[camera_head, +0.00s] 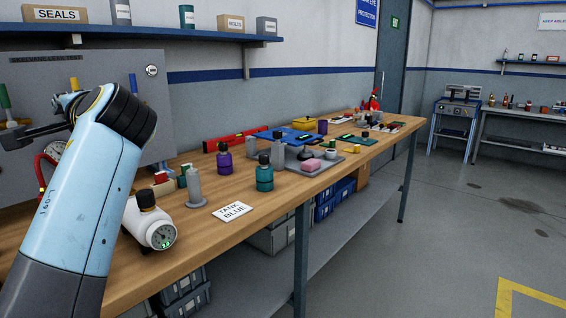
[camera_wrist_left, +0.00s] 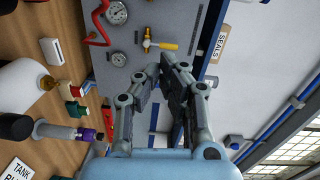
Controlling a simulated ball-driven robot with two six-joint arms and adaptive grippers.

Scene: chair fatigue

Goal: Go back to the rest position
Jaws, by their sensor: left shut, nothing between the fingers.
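My left arm rises at the left of the head view, light blue with a black joint. My left gripper (camera_wrist_left: 170,64) fills the middle of the left wrist view, its grey fingers shut with nothing between them. It is held up in front of the grey wall panel (camera_head: 95,95) and apart from the workbench (camera_head: 255,205). In the head view the gripper is partly hidden behind my own arm. My right gripper is in neither view.
Near my arm on the bench stand a white gauge device (camera_head: 150,222), a grey cylinder (camera_head: 195,190) and a TANK BLUE card (camera_head: 232,211). Purple (camera_head: 224,160) and teal (camera_head: 265,175) bottles stand beyond. A shelf (camera_head: 150,33) hangs above. The floor at right is clear.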

